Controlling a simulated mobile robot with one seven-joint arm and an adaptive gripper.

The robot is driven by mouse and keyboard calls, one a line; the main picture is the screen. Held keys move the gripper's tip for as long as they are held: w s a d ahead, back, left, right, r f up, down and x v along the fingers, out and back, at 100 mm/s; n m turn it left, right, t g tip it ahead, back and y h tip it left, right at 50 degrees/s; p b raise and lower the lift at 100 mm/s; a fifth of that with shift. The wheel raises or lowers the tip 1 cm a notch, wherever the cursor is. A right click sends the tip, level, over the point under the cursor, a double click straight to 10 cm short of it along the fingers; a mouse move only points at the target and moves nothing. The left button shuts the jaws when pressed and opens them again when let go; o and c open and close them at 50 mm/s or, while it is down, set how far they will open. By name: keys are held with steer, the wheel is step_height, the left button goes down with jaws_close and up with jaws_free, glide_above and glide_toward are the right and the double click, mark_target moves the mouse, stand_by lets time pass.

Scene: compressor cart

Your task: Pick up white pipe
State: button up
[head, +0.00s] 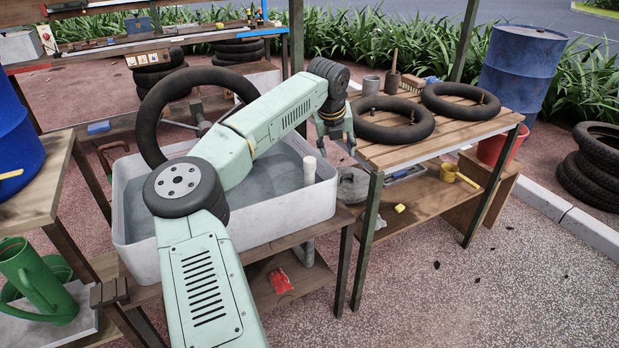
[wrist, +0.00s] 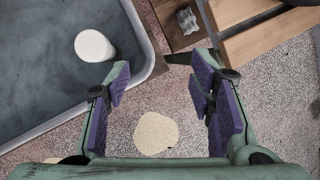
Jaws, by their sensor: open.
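The white pipe (head: 309,170) stands upright inside the right end of the grey-white tub (head: 262,232). In the wrist view its round white top (wrist: 94,46) shows at upper left, inside the tub's corner. My gripper (head: 337,140) is above and to the right of the pipe, pointing down, near the corner of the slatted table. In the wrist view my gripper (wrist: 164,92) is open, with purple pads apart and nothing between them. The pipe lies beyond the left finger, outside the jaws. The pipe's lower end is hidden.
The slatted wooden table (head: 455,132) with two black inner tubes (head: 392,120) stands right of the tub. A big black tyre (head: 160,100) stands in the tub behind my arm. A grey cup (head: 371,85) sits near the table's back edge. Speckled ground is open below the gripper.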

mark_target(311, 159)
steer(key=a+y, duration=0.1)
steer(key=a, duration=0.3)
steer(key=w+a+n+y, duration=0.1)
steer(key=a, duration=0.1)
steer(key=shift+w+a+f+y, duration=0.1)
steer(key=shift+a+f+y, duration=0.2)
steer(key=shift+f, duration=0.1)
steer(key=p+x, duration=0.1)
steer(key=x, duration=0.3)
steer(key=shift+w+d+f, duration=0.1)
steer(key=shift+w+f, duration=0.05)
steer(key=shift+f, duration=0.15)
steer(key=p+x, duration=0.2)
steer(key=x, duration=0.3)
steer(key=shift+f, duration=0.35)
steer(key=shift+c, duration=0.4)
jaws_close()
